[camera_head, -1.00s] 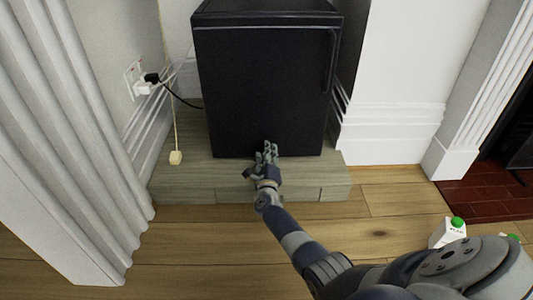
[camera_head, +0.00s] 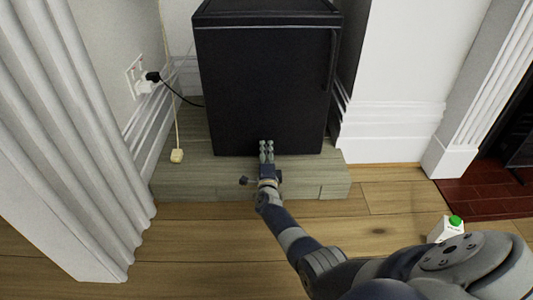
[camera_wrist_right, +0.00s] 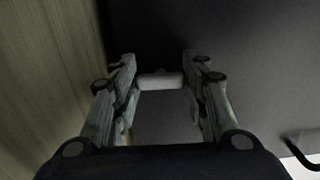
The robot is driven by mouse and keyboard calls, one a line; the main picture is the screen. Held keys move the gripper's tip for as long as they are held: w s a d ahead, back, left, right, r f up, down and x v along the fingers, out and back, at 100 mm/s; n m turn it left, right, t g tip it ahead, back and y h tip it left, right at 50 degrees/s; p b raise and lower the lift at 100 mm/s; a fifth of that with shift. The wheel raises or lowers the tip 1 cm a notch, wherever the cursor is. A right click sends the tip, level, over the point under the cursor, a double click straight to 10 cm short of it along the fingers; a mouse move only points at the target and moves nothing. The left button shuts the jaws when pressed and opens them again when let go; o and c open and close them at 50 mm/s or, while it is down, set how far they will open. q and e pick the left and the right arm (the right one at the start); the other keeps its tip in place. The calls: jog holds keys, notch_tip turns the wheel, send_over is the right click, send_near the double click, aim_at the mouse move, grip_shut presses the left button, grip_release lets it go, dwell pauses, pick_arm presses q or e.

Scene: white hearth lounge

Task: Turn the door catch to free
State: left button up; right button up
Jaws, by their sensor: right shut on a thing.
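The black fridge-like cabinet (camera_head: 262,85) stands shut on a low wooden plinth (camera_head: 190,180). My right gripper (camera_head: 266,147) reaches to the bottom edge of its door. In the right wrist view, its two fingers (camera_wrist_right: 160,78) are closed on the door catch (camera_wrist_right: 160,80), a small pale grey bar lying crosswise between the fingertips in front of the dark door. In the head view the fingers hide the catch. I cannot read which setting the catch is at. My left gripper is not in view.
A dark door handle (camera_head: 331,60) runs down the door's right side. A wall socket (camera_head: 140,76) with plugs and a hanging cord with a pale end (camera_head: 177,156) are at left. A white box with a green button (camera_head: 448,228) stands on the floor at right.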

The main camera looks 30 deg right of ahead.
dwell(0.3)
jog(key=o, duration=1.1)
